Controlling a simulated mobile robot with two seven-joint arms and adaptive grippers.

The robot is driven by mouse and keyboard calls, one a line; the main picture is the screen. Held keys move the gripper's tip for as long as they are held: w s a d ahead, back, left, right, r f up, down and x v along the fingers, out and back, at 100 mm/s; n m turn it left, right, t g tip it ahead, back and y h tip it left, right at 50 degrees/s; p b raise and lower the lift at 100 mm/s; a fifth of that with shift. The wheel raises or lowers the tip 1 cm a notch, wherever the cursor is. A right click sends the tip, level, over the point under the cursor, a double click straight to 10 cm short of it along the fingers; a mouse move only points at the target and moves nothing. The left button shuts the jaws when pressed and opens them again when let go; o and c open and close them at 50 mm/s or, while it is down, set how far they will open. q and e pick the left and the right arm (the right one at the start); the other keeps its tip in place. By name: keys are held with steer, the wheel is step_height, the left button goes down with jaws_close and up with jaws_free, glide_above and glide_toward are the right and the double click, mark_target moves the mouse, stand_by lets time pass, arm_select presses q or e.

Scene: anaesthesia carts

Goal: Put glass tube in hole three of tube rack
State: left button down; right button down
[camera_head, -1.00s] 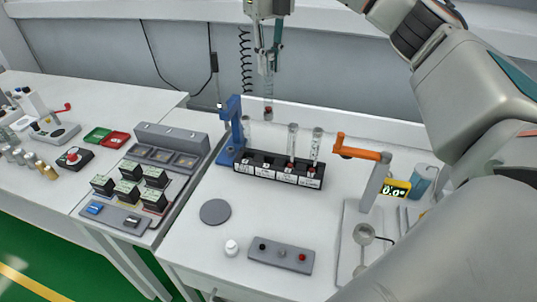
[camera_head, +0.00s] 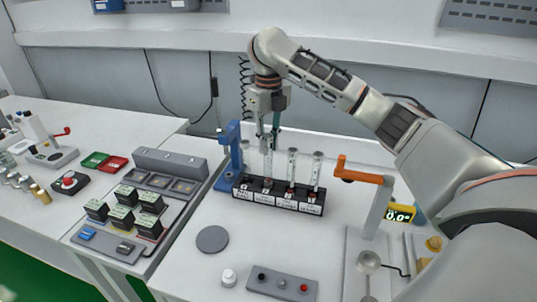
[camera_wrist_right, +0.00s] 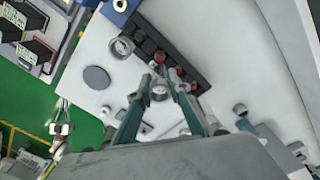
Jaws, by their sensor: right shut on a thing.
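The tube rack (camera_head: 279,197) is a long black block with white labels on the worktop. My right gripper (camera_head: 268,148) is shut on a clear glass tube (camera_head: 268,165) with red at its bottom. It holds the tube upright over the rack's second place from the left; the lower end meets the rack there, but how deep it sits is hard to tell. Other tubes stand at the left end (camera_head: 245,152) and in the two right places (camera_head: 292,168) (camera_head: 317,170). In the right wrist view the tube top (camera_wrist_right: 159,92) is between the fingers.
A blue clamp stand (camera_head: 231,152) is close to the rack's left end. An orange-handled stand (camera_head: 372,200) is at its right. A grey disc (camera_head: 212,239), a white knob (camera_head: 229,277) and a button box (camera_head: 283,283) lie in front, with clear worktop between.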

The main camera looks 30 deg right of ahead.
mark_target(269, 153)
arm_select(q)
steer(key=shift+s+f+b, duration=0.25)
steer(key=shift+f+b, duration=0.15)
steer(key=shift+f, duration=0.45)
arm_select(e)
step_height(269, 153, down, 3)
steer(key=shift+f, duration=0.2)
steer(key=c, duration=1.9)
jaws_free()
arm_select(q)
steer(key=shift+r, duration=0.2)
